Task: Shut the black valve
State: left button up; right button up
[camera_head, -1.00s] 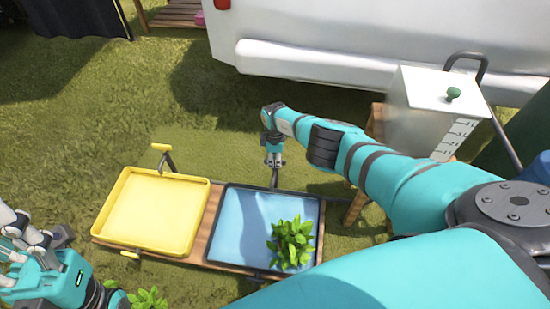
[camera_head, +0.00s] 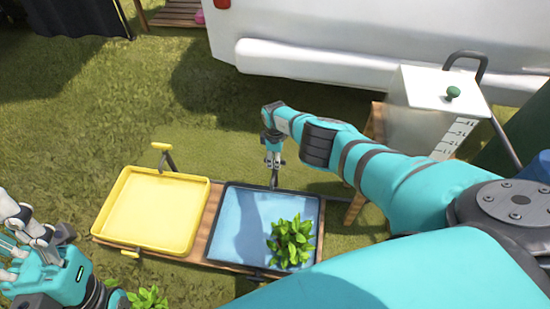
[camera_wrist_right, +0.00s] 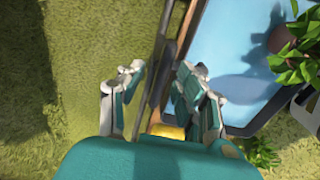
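A slim dark upright part (camera_head: 274,179), perhaps the black valve, stands at the far edge of the blue tray (camera_head: 322,222). My right gripper (camera_head: 273,160) hangs fingers down right above it. In the right wrist view my right gripper (camera_wrist_right: 158,84) is open, its fingers apart on either side of a dark bar (camera_wrist_right: 153,92). I cannot tell whether either finger touches the bar. A yellow handle (camera_head: 161,147) on a dark stem stands behind the yellow tray (camera_head: 150,212). My left gripper (camera_head: 38,240) is at the lower left, away from the trays; its opening is unclear.
A potted green plant (camera_head: 291,243) sits in the blue tray, and another plant (camera_head: 148,299) is at the bottom left. A white tank (camera_head: 440,100) with a green knob stands at the right. A white vehicle (camera_head: 370,45) is behind. The grass left of the trays is clear.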

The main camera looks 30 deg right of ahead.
dwell(0.3)
jog(key=shift+w+r, duration=0.2)
jog(key=shift+r, duration=0.4)
jog(key=shift+s+r, duration=0.2)
jog(key=shift+r, duration=0.35)
notch_tip(320, 180, up, 10)
jog(key=shift+f, duration=0.15)
